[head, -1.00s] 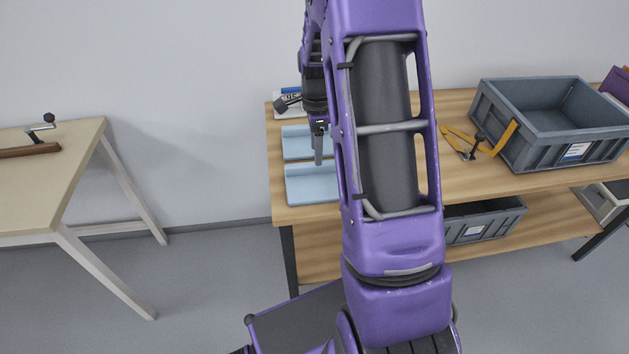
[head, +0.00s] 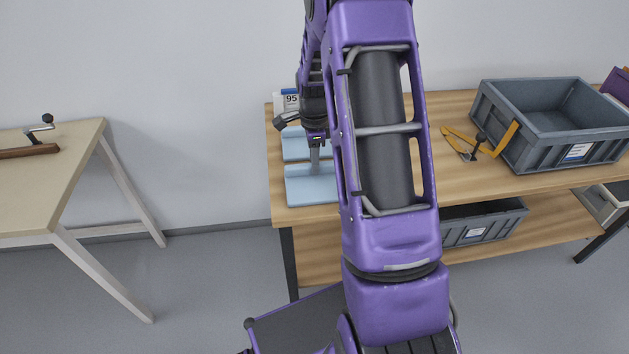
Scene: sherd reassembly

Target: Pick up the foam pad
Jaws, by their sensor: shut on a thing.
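The light blue foam pad (head: 310,190) is at the left end of the wooden workbench, with a raised edge across its middle and a second light blue part (head: 295,146) behind. I cannot tell whether these are one piece or two. My gripper (head: 314,168) points down at the pad's raised edge and is shut on it. My purple arm hides the pad's right side, and the fingertips are small in this view.
A white container marked 95 (head: 289,101) stands behind the pad. Another grey crate (head: 484,222) sits on the shelf below. A separate table (head: 70,165) stands left.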

